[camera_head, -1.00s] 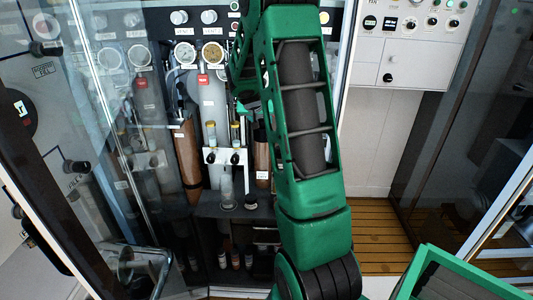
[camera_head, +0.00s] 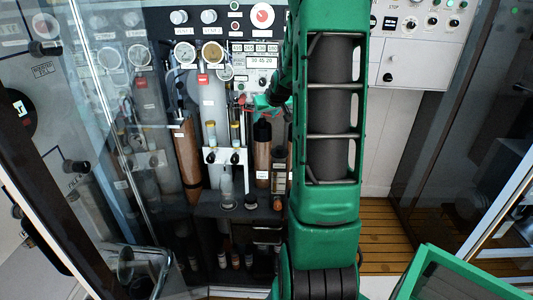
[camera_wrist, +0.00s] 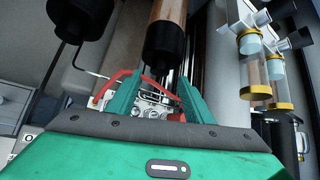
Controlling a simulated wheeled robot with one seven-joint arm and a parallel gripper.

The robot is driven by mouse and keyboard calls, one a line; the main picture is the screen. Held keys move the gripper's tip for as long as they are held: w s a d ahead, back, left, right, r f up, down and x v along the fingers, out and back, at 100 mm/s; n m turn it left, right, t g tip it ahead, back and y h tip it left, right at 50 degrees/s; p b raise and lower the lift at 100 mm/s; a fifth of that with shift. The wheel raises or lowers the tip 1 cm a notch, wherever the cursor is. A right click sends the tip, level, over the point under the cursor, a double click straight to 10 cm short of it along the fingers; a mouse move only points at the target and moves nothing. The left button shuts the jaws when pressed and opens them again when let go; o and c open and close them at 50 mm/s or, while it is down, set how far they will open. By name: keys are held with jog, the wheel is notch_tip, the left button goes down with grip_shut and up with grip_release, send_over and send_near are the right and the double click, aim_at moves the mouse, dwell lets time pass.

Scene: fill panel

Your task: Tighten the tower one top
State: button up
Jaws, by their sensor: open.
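My gripper (camera_head: 266,108) is open and empty at the front of the panel, partly hidden by my arm in the head view. Its two green fingers also show in the wrist view (camera_wrist: 162,85). A brown column (camera_head: 262,158) with a black top (camera_head: 262,131) stands just below the gripper in the head view. In the wrist view, a black cap (camera_wrist: 164,45) on a brown column lies just beyond the fingertips, roughly in line with the gap. I cannot tell whether they touch. No label readable here shows which column is tower one.
Another black-ended part (camera_wrist: 73,18) is left of the fingers in the wrist view. Glass tubes with yellow ends (camera_wrist: 253,70) stand right. A second brown column (camera_head: 187,160), gauges (camera_head: 212,52) and a digital display (camera_head: 263,62) surround the work area. A glass door (camera_head: 110,120) stands left.

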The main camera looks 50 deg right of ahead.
jog(key=v, duration=0.6)
jog(key=s+a+f+g+y, duration=0.2)
jog(key=s+a+g, duration=0.2)
jog(key=s+a, duration=1.3)
jog(key=shift+a+f+m+g+y, duration=0.35)
jog(key=shift+a+m+g+y, duration=0.05)
jog(key=shift+a, duration=0.25)
